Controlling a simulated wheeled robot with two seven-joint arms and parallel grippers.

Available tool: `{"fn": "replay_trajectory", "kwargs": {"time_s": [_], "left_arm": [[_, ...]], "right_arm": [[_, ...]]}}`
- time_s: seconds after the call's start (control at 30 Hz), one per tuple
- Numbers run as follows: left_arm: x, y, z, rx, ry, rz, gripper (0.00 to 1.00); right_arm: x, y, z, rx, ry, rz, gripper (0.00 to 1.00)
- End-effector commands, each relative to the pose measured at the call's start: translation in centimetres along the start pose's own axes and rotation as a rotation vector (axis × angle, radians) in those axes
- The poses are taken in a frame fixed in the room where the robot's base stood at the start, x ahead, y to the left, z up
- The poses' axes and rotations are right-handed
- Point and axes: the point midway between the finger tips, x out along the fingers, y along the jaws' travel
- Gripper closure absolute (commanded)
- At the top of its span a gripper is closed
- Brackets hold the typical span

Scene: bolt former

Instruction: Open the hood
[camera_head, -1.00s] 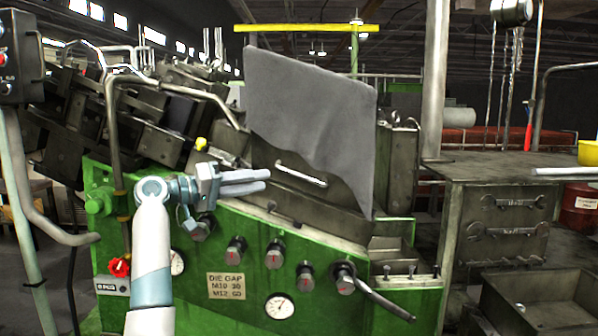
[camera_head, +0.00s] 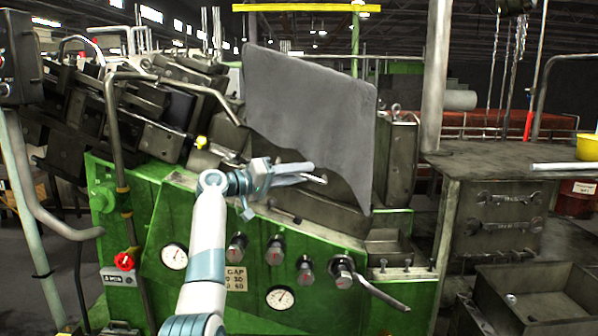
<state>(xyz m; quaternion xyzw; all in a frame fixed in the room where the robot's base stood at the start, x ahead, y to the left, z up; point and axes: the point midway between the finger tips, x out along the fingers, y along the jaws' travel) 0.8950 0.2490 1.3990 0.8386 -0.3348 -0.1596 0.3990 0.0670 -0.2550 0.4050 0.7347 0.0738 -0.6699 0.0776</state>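My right gripper is not in view.
Knobs and a dial gauge (camera_head: 280,299) line the green front below. A lever (camera_head: 380,290) sticks out at the lower right. A metal workbench (camera_head: 500,160) with wrenches stands to the right, with an open metal bin (camera_head: 535,300) below it.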

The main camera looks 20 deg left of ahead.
Motion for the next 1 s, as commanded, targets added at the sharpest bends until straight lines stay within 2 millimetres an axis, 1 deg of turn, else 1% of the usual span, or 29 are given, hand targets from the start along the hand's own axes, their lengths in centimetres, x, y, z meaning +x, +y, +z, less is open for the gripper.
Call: {"fn": "replay_trajectory", "kwargs": {"time_s": [0.17,0.2,0.27,0.3,0.53,0.67,0.87,1.0], "left_arm": [[0.0,0.0,0.0,0.000,0.000,0.000,0.71],[0.0,0.0,0.0,0.000,0.000,0.000,0.75],[0.0,0.0,0.0,0.000,0.000,0.000,0.90],[0.0,0.0,0.0,0.000,0.000,0.000,0.99],[0.0,0.0,0.0,0.000,0.000,0.000,1.00],[0.1,0.4,-0.2,0.001,0.000,0.000,1.00],[0.7,2.0,-1.1,0.004,0.001,0.003,1.00],[1.4,3.9,-2.0,0.005,0.000,0.006,1.00]], "right_arm": [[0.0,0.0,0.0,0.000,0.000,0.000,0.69],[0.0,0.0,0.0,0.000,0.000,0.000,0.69],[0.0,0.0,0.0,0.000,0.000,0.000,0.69],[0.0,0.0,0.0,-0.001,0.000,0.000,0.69],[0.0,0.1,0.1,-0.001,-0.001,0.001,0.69],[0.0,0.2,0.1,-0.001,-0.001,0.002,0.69],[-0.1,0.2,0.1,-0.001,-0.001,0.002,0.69],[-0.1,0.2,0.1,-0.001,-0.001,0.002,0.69]]}}
